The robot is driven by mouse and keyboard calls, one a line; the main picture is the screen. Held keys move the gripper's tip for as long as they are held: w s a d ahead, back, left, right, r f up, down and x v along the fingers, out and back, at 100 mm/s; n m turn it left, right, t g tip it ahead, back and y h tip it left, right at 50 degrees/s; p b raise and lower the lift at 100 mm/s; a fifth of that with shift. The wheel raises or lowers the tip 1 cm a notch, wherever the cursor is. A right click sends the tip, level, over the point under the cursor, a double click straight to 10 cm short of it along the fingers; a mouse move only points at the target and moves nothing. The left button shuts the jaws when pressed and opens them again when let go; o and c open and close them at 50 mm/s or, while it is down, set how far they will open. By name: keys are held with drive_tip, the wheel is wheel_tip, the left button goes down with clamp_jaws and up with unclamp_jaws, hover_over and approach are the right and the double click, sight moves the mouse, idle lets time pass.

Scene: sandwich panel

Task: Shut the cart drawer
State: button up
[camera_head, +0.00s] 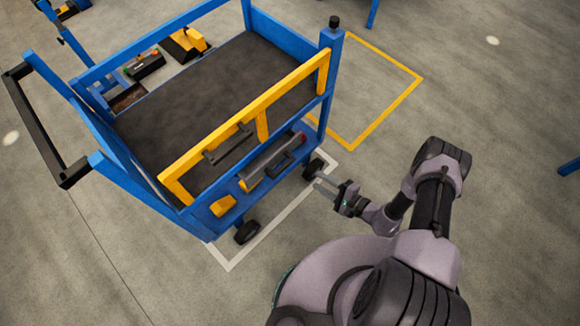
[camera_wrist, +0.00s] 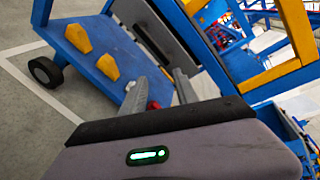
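The blue cart (camera_head: 192,216) stands at the left of the head view. A grey drawer-like box (camera_head: 268,158) with a black handle (camera_head: 281,164) shows low on its front, below the yellow frame (camera_head: 215,142). It seems to stick out a little, but how far is hard to tell. In the wrist view a dark grey panel (camera_wrist: 178,25) with a black handle hangs above the lower blue shelf (camera_wrist: 82,64). My gripper (camera_head: 322,185) is beside the cart's right front wheel, low over the floor. Its two fingers (camera_wrist: 162,92) are apart, with nothing seen held between them.
Yellow blocks (camera_head: 223,205) sit on the lower shelf, and a small red thing (camera_wrist: 153,105) shows between my fingers in the wrist view. Black wheels (camera_head: 247,232) stand near a white floor line (camera_head: 232,264). The floor right of the cart is clear.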

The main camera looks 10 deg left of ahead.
sight(285, 169)
drive_tip(key=s+f+n+t+y+b, duration=0.1)
drive_tip(key=s+f+n+t+y, duration=0.15)
drive_tip(key=s+n, duration=0.25)
drive_tip(key=shift+h, duration=0.35)
drive_tip(key=b+x, duration=0.1)
drive_tip(key=x, duration=0.7)
drive_tip(key=b+x, duration=0.1)
drive_tip(key=x, duration=0.7)
drive_tip(key=shift+a+f+b, duration=0.25)
drive_tip(key=shift+a+b, duration=0.1)
drive_tip(key=shift+a, duration=0.1)
drive_tip(key=shift+w+a+r, duration=0.15)
drive_tip(key=shift+w+a, duration=0.05)
drive_tip(key=shift+a, duration=0.15)
clamp_jaws()
